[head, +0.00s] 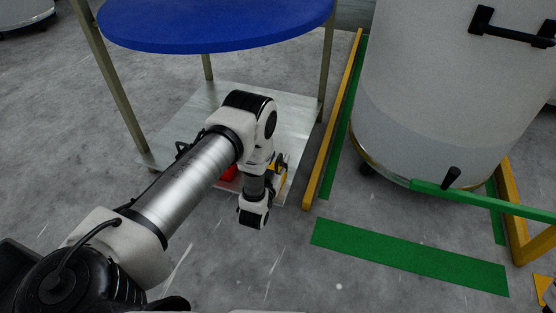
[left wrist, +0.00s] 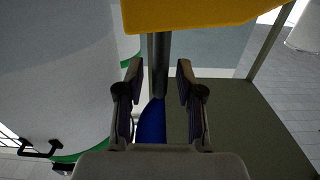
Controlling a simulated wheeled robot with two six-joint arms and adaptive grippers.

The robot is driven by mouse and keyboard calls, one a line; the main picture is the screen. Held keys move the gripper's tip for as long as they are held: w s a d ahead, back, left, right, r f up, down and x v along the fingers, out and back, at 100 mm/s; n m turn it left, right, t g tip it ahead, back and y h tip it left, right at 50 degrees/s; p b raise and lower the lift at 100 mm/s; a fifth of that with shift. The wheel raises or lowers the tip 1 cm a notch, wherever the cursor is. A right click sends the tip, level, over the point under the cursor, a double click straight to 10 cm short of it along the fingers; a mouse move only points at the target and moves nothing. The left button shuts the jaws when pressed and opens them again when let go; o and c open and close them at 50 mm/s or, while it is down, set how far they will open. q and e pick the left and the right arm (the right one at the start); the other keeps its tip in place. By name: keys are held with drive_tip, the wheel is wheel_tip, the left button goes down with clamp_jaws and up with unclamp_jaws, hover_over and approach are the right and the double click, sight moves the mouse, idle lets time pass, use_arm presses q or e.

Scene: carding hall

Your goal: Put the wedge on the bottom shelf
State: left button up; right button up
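The bottom shelf (head: 195,120) is a pale metal board low under a round blue top. A yellow piece (head: 281,164), which seems to be the wedge, shows partly behind my left wrist at the shelf's front right. A large yellow surface (left wrist: 190,12) fills the top of the left wrist view, close to the camera and apart from the fingertips there. I cannot tell whether the wedge touches the shelf.
A red object (head: 229,173) sits on the shelf, partly hidden by my left arm. The blue top (head: 215,22) and its legs (head: 326,70) enclose the shelf. A large grey drum (head: 430,110) stands right, beside yellow rails (head: 334,115). Floor in front is clear.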

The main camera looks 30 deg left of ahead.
use_arm(q)
drive_tip(key=shift+r, duration=0.1)
drive_tip(key=shift+s+r+p, duration=0.15)
drive_tip(key=shift+s+p, duration=0.05)
drive_tip(key=shift+p, duration=0.1)
drive_tip(key=s+d+r+g+h+p, duration=0.1)
drive_tip(key=s+d+g+p, duration=0.2)
drive_tip(key=s, duration=0.8)
drive_tip(key=s+d+r+m+g+h+p, duration=0.1)
drive_tip(key=s+d+g+h+p, duration=0.1)
drive_tip(key=s+g, duration=0.6)
drive_tip(key=s+d+r+m+g+h+p, duration=0.1)
drive_tip(key=s+d+g+p, duration=0.4)
drive_tip(key=s, duration=1.1)
drive_tip(key=shift+d+g, duration=0.35)
drive_tip(key=shift+g, duration=0.35)
